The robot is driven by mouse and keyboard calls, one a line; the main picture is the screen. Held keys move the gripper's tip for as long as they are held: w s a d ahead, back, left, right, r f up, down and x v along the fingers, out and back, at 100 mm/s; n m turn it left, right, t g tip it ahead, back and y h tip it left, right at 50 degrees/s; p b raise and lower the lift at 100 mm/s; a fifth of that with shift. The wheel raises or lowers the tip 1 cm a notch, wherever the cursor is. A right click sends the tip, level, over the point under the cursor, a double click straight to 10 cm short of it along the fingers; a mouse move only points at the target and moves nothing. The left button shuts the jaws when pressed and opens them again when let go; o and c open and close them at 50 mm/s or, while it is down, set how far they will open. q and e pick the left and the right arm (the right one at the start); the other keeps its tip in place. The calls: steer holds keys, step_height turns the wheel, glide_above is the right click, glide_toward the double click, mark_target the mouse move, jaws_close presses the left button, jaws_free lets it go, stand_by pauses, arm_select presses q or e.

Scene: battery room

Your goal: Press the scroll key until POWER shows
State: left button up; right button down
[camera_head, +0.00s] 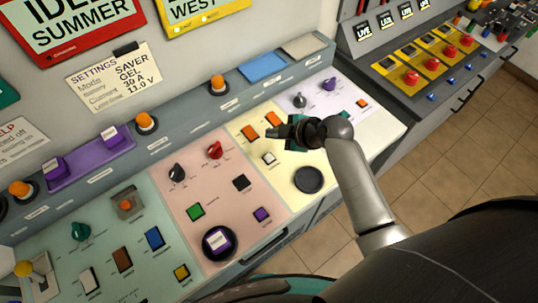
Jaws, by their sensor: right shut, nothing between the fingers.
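My right gripper (281,132) is shut and empty, over the pale yellow panel (287,165) of the sloping console. Its tips are close to two orange keys, one at the left (250,133) and one at the upper right (273,119); I cannot tell whether it touches anything. A white key (269,158) lies just below the tips, and a dark round knob or pad (309,180) lies lower right. Key labels are too small to read, so I cannot tell which is the scroll key. No display reading POWER shows. My left gripper is not in view.
Signs at the back read IDLE SUMMER (85,28) and WEST (205,10). A settings note (114,77) hangs below them. Green and pink panels with knobs and keys fill the left. Another console with red buttons (432,63) stands right, beside open tiled floor (425,150).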

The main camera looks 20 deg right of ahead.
mark_target(273, 159)
steer(key=shift+f, duration=0.1)
step_height(273, 159, down, 8)
steer(key=b, duration=0.7)
steer(key=shift+b, duration=0.4)
steer(key=shift+f, duration=0.4)
stand_by(1.4)
steer(key=shift+f+b, duration=0.4)
steer(key=shift+b, duration=0.1)
steer(key=shift+f+b, duration=0.35)
steer(key=shift+f, duration=0.1)
stand_by(0.4)
stand_by(0.4)
steer(key=shift+r+p, duration=0.9)
